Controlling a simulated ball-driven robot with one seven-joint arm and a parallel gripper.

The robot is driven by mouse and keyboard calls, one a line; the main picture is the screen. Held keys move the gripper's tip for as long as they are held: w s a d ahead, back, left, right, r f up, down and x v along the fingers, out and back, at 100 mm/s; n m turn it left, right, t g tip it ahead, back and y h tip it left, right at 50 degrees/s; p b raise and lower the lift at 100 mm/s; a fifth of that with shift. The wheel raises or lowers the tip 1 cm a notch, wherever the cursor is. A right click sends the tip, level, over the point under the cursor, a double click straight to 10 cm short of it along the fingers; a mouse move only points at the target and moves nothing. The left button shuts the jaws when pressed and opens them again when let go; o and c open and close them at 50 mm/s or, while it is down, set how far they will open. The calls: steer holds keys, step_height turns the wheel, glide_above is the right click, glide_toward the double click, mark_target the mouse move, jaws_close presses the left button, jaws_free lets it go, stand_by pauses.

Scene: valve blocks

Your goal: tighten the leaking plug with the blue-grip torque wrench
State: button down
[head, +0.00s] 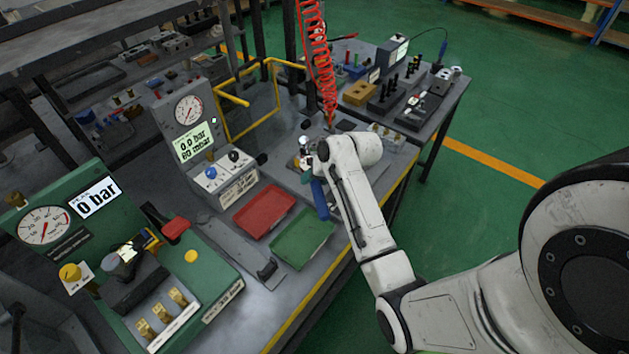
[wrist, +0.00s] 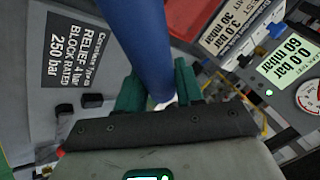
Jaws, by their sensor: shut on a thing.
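My gripper (wrist: 158,85) has its green fingers on either side of a blue grip in the wrist view, shut on the blue-grip torque wrench (wrist: 143,40). In the head view the blue grip (head: 319,200) shows beside my white wrist, over the front of the bench. The wrench's working end is not clear in either view. A small block with a pale round top (head: 303,145) stands just left of my wrist and is partly hidden by it. I cannot make out the leaking plug or any leak.
A red tray (head: 264,210) and a green tray (head: 303,238) lie empty on the bench. A grey test unit (head: 190,140) reads 0.0 bar. A green gauge unit (head: 80,205) reads 0 bar. A red coiled hose (head: 316,50) hangs behind my wrist. A sign (wrist: 73,50) reads relief 4 bar.

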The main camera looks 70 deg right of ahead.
steer(key=shift+r, duration=3.1)
